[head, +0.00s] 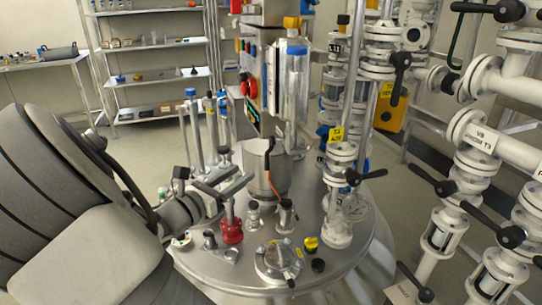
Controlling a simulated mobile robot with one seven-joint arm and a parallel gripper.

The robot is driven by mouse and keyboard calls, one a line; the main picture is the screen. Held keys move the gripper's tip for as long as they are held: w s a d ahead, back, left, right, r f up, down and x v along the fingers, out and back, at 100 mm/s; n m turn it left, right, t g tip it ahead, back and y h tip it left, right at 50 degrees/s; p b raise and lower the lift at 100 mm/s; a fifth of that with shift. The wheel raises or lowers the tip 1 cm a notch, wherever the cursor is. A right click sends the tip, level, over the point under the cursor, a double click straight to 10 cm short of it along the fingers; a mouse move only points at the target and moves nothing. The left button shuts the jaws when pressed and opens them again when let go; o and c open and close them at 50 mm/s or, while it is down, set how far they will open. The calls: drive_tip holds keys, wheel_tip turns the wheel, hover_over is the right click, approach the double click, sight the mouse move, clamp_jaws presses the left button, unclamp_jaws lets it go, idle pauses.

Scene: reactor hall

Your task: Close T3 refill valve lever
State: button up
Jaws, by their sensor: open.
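My gripper (238,181) is open at the left of the reactor lid, above a red fitting and left of the steel pot. A white valve (342,152) stands on the right of the lid under a yellow tag, with a black lever (365,177) sticking out sideways to the right. I cannot tell which of these is the T3 refill valve. My gripper is apart from all these levers.
The round steel reactor lid (215,268) bears a steel pot (262,165), a red fitting (232,232), glass tubes and small ports. Several more white valves with black levers crowd the right side. A shelf rack (155,75) stands at the back left.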

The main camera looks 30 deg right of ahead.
sight(267, 156)
drive_tip(key=b+x, duration=0.4)
drive_tip(key=x, duration=1)
drive_tip(key=shift+w+d, duration=0.1)
drive_tip(key=shift+d, duration=0.05)
clamp_jaws()
idle(0.8)
